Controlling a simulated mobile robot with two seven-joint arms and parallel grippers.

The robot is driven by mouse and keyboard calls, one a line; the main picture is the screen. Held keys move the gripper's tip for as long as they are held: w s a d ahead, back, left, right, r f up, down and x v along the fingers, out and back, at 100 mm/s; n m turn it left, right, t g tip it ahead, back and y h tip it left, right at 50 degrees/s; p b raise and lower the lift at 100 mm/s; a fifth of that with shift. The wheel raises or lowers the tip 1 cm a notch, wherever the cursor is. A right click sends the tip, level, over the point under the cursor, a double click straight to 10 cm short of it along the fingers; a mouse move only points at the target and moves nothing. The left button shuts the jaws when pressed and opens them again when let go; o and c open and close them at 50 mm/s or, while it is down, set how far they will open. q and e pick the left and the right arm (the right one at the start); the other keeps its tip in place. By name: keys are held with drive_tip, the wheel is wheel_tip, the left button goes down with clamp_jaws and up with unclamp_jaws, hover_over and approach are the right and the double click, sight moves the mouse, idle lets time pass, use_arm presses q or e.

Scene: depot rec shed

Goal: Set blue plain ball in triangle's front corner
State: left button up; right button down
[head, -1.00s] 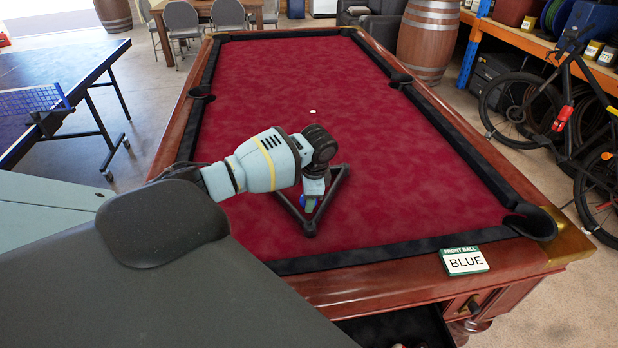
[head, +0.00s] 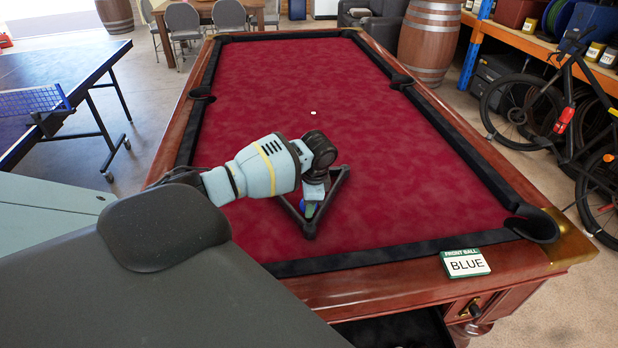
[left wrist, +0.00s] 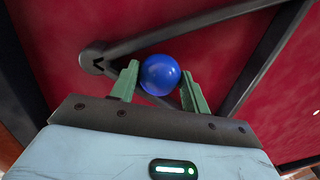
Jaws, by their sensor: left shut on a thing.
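The blue plain ball (left wrist: 160,75) is held between the green fingers of my left gripper (left wrist: 159,80) in the left wrist view. In the head view the gripper (head: 311,206) points down over the front part of the black triangle (head: 338,186), with a bit of blue showing at its fingers. The triangle's front corner (head: 309,232) is just in front of the gripper; a corner also shows left of the ball in the left wrist view (left wrist: 95,58). I cannot tell whether the ball touches the cloth. No other ball shows inside the triangle. My right gripper is out of view.
The red pool table (head: 400,205) is mostly clear beyond the triangle, with a small white spot (head: 313,113) on the cloth. A card reading FRONT BALL BLUE (head: 465,262) lies on the near rail. A ping-pong table (head: 50,80) stands left, bicycles (head: 560,110) right.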

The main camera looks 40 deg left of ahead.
use_arm(q)
drive_tip(key=shift+f, duration=0.5)
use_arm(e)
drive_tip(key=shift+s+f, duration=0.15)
use_arm(q)
drive_tip(key=o, duration=1.1)
drive_tip(key=shift+o, duration=0.2)
drive_tip(key=shift+r, duration=0.2)
drive_tip(key=r, duration=0.4)
drive_tip(key=d+r, duration=0.1)
drive_tip(key=r, duration=0.1)
drive_tip(key=shift+r+p, duration=0.3)
drive_tip(key=shift+s+d+r, duration=0.1)
drive_tip(key=shift+d+r, duration=0.05)
drive_tip(key=shift+r, duration=0.2)
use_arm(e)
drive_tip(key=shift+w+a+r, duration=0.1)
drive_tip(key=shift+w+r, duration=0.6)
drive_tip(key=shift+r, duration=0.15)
